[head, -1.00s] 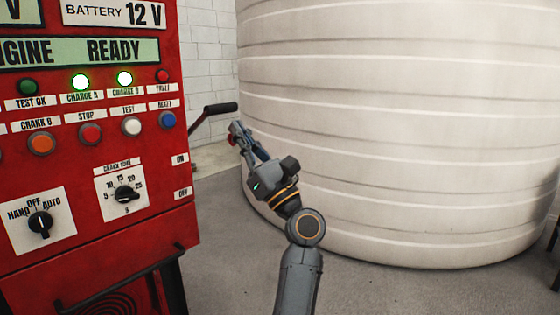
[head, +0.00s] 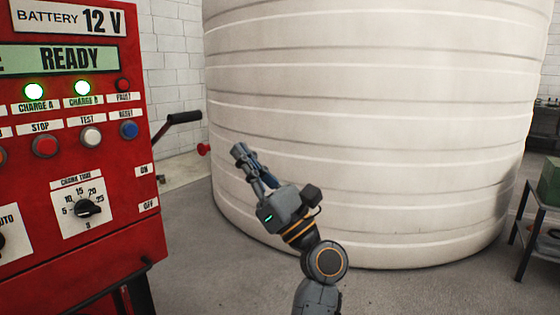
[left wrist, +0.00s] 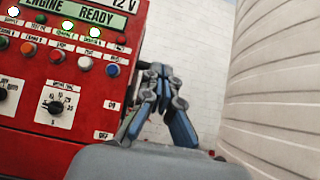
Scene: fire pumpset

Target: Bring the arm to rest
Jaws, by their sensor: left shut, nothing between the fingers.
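My left arm comes up from the bottom of the head view. Its grey left gripper (head: 241,153) points up and to the left in front of the big tank. The gripper is shut and empty, held clear of the red control panel (head: 75,250). In the left wrist view the fingers of my left gripper (left wrist: 160,72) come together, with the panel at left behind them. My right gripper is not in view.
The ribbed white tank (head: 370,130) fills the middle. A black-gripped lever (head: 185,118) sticks out beside the panel, and a small red knob (head: 203,149) sits near the tank's left edge. A dark stand (head: 525,235) is at right. Grey floor (head: 200,260) lies open below.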

